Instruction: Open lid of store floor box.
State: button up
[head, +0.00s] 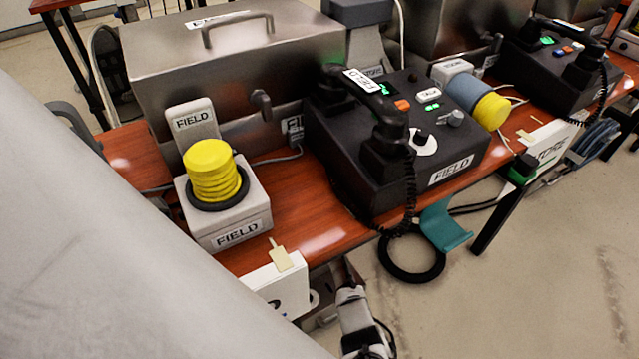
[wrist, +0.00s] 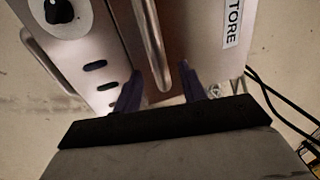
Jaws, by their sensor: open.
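In the wrist view, a box (wrist: 205,45) with a white STORE label (wrist: 232,22) lies just ahead of my gripper. A rounded metal handle (wrist: 150,40) runs along it and ends low between my two dark blue fingers. My gripper (wrist: 160,88) is open, with one finger on each side of the handle's near end. I cannot tell whether either finger touches the handle. In the head view my gripper is not clearly seen, and I cannot pick out this box there.
In the wrist view, a light panel (wrist: 100,72) with dark slots and a black knob is at left, and dark cables (wrist: 280,95) are at right. In the head view, a wooden table (head: 310,230) bears a FIELD phone (head: 340,150), a metal case (head: 235,65) and a yellow button (head: 213,172).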

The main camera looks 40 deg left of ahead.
jog(key=shift+a+f+b, duration=0.1)
jog(key=shift+f+b, duration=0.35)
jog(key=shift+f, duration=0.25)
grip_shut()
